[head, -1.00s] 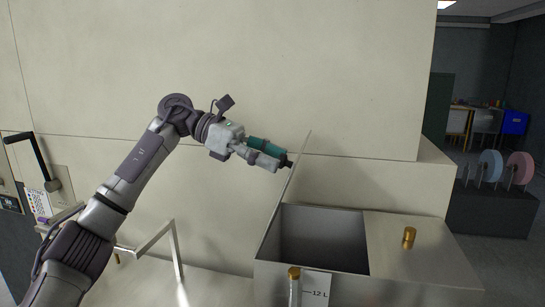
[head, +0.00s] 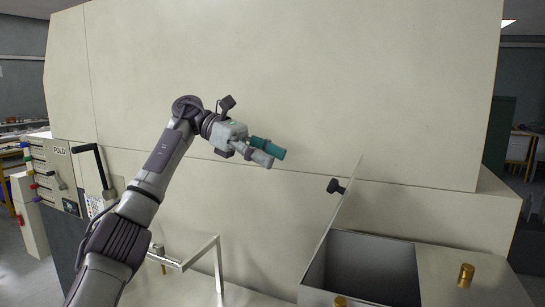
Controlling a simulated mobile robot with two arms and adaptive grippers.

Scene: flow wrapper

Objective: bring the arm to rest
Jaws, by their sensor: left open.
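My left arm comes in from the lower left in the head view. My left gripper (head: 272,156) is open and empty, held in the air in front of the large cream machine housing (head: 330,80). It points to the right, up and to the left of an open metal bin. One finger shows teal and the other grey. My right gripper is out of view.
The metal bin (head: 427,275) has its thin lid (head: 335,215) raised, with a black knob (head: 336,186) beside it. A brass knob (head: 466,275) stands right of the bin. A metal bar frame (head: 196,254), a black lever (head: 98,165) and a panel marked FOLD (head: 62,170) lie left.

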